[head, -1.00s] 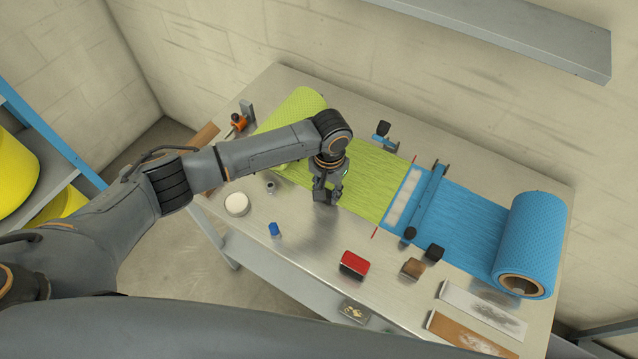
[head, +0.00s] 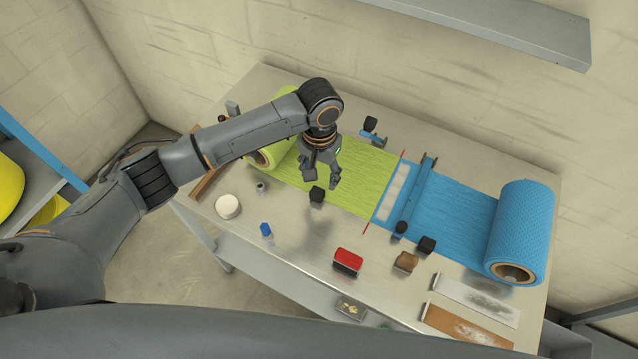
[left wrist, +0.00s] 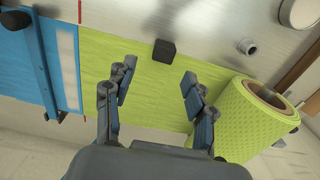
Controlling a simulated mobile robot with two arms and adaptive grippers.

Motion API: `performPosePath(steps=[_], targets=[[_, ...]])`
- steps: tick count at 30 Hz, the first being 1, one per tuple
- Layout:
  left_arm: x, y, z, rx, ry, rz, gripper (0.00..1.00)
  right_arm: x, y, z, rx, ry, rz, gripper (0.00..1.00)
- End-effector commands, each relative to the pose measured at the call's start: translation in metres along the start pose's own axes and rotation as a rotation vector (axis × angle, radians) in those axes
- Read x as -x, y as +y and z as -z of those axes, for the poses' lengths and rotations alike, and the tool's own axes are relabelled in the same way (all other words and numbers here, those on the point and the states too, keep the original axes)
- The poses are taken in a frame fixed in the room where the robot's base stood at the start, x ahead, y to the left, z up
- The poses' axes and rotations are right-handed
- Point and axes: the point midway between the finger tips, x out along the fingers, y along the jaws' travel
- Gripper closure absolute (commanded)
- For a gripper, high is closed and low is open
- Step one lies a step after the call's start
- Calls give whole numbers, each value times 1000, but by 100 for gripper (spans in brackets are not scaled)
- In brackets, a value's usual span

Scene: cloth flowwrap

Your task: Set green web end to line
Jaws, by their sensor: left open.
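The green web (head: 360,180) lies flat on the table, running from the green roll (head: 284,148) to the blue web (head: 455,215). Its right end lies along the red line (head: 366,228), close beside the pale strip (head: 392,194) on the blue side; any small gap is too fine to tell. A black block (head: 317,194) sits on the web's front edge. My left gripper (head: 321,181) is open and empty above the web beside this block. In the left wrist view the block (left wrist: 164,52) stands beyond the open fingers (left wrist: 157,84). My right gripper is out of view.
A red block (head: 348,260), brown block (head: 406,262), blue piece (head: 266,229) and white disc (head: 228,206) stand along the front.

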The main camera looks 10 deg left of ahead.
Motion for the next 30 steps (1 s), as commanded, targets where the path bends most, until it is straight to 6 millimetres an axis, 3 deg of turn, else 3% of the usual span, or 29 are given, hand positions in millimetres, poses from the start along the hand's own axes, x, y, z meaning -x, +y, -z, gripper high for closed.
performPosePath(steps=[4,10,30], targets=[[29,1,0,-2,2,-1,45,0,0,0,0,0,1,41],[49,1,0,-1,0,-1,45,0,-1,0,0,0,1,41],[48,5,-3,-10,1,-10,45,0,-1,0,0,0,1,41]])
